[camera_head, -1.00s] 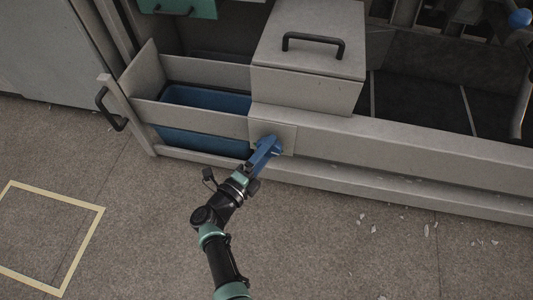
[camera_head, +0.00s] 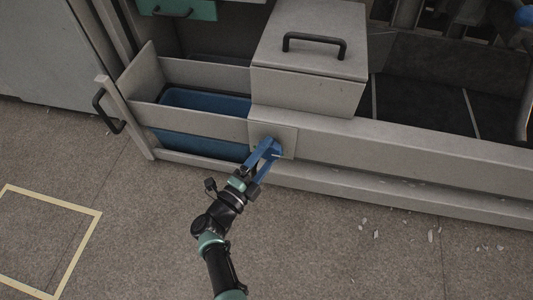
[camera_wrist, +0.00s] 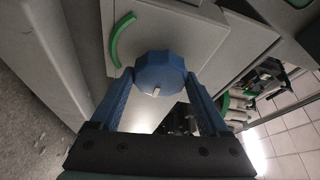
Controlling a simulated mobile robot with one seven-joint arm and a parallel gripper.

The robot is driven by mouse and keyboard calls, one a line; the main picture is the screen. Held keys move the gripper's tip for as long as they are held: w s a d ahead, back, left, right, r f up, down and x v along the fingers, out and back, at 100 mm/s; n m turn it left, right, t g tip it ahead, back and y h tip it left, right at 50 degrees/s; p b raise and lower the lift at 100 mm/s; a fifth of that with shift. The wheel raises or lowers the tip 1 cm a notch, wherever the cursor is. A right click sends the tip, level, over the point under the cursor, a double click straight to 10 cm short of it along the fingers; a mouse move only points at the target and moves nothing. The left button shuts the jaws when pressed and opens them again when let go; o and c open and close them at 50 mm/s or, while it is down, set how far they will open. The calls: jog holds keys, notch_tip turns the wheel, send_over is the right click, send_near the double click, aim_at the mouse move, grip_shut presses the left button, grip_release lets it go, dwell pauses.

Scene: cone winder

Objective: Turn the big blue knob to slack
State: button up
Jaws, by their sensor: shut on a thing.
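The big blue knob (camera_wrist: 160,70) is many-sided and sits on a grey panel plate (camera_wrist: 170,32). A short pale mark shows at its lower edge in the wrist view. My gripper (camera_wrist: 160,77) is shut on the knob, one blue finger at each side.
An open grey drawer with a blue bin (camera_head: 205,100) and a black handle (camera_head: 108,112) stands left of the plate. A lidded grey box (camera_head: 310,60) is above it. A grey rail (camera_head: 400,155) runs right.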

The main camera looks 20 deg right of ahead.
jog(key=o, duration=1.2)
jog(key=shift+d, duration=0.15)
jog(key=shift+o, duration=0.2)
jog(key=shift+s+a+p, duration=0.25)
jog(key=shift+a+p, duration=0.05)
jog(key=shift+a, duration=0.2)
jog(key=r+p+v, duration=0.1)
jog(key=p+v, duration=0.2)
jog(key=v, duration=0.9)
jog(key=shift+f, duration=0.45)
